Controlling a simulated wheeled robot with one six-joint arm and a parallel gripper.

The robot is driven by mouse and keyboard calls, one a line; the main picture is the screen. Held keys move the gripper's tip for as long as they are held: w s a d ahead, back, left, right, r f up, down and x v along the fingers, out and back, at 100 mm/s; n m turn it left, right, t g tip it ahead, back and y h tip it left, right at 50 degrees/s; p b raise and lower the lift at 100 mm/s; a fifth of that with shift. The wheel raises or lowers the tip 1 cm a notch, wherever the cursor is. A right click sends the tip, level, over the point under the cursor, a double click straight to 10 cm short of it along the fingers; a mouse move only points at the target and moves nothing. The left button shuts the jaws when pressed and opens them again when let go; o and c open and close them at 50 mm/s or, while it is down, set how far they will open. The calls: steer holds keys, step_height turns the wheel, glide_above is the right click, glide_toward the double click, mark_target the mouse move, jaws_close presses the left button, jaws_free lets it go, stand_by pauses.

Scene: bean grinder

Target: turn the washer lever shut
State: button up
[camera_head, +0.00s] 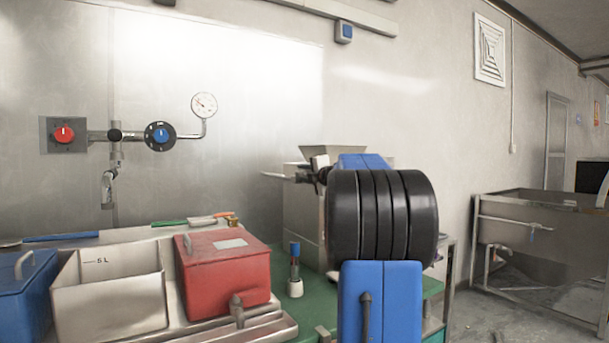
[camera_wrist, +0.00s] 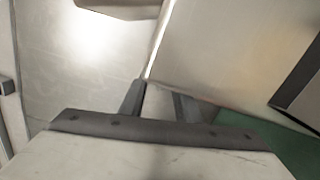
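A steel machine (camera_head: 305,215) with a hopper on top stands behind my arm in the head view. A thin pale lever-like bar (camera_head: 275,175) sticks out to the left near its top; I cannot tell for sure that it is the washer lever. My gripper (camera_head: 314,174) shows small and dark at the bar's right end, partly covered by my arm; contact is unclear. In the wrist view my gripper's two fingers (camera_wrist: 160,102) stand apart, with nothing clearly held between them. A pale metal panel (camera_wrist: 235,50) fills the right side there.
A red lidded box (camera_head: 222,270) with a tap, an open 5 L bin (camera_head: 108,305) and a blue box (camera_head: 25,295) stand at left. Wall knobs (camera_head: 161,136) and a gauge (camera_head: 204,104) are behind.

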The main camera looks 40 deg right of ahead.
jaws_close()
